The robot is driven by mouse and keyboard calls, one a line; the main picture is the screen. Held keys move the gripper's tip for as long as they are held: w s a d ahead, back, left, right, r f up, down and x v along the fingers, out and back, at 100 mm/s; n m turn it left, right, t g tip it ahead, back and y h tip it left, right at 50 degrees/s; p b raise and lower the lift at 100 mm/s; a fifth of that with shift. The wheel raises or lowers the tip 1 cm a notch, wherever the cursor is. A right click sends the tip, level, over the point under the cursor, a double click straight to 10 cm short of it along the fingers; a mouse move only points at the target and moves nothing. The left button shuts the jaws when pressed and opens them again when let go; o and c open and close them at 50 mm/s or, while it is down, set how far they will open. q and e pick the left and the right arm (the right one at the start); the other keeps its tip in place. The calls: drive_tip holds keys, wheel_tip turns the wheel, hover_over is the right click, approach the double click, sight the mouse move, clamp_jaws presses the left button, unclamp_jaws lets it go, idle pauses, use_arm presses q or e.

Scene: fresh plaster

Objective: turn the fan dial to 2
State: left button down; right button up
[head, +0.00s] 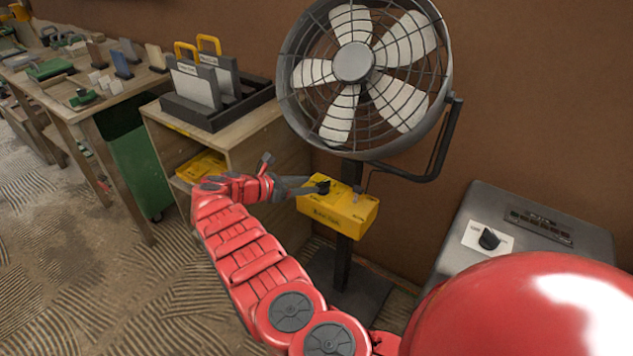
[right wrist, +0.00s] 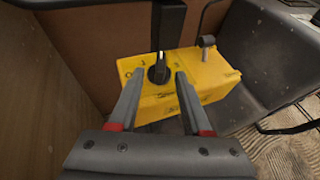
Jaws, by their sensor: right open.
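The fan (head: 353,62) stands on a dark post against the brown wall. A yellow control box (head: 343,212) is mounted on its post and carries the black fan dial (head: 323,186). In the right wrist view the dial (right wrist: 158,74) shows a pale pointer mark toward the post. The numbers on the box are too small to read surely. My right gripper (head: 308,188) is open at the box. In the wrist view its fingertips (right wrist: 160,76) lie on either side of the dial, with gaps visible; I cannot tell whether they touch it. My left gripper is out of view.
A small metal knob (right wrist: 207,42) stands on the box beside the dial. A grey cabinet (head: 557,228) with another black dial (head: 489,239) is at right. A wooden shelf unit (head: 240,140) with a dark tray stands at left.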

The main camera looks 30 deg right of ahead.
drive_tip(key=v, duration=1.2)
drive_tip(key=shift+a, duration=0.25)
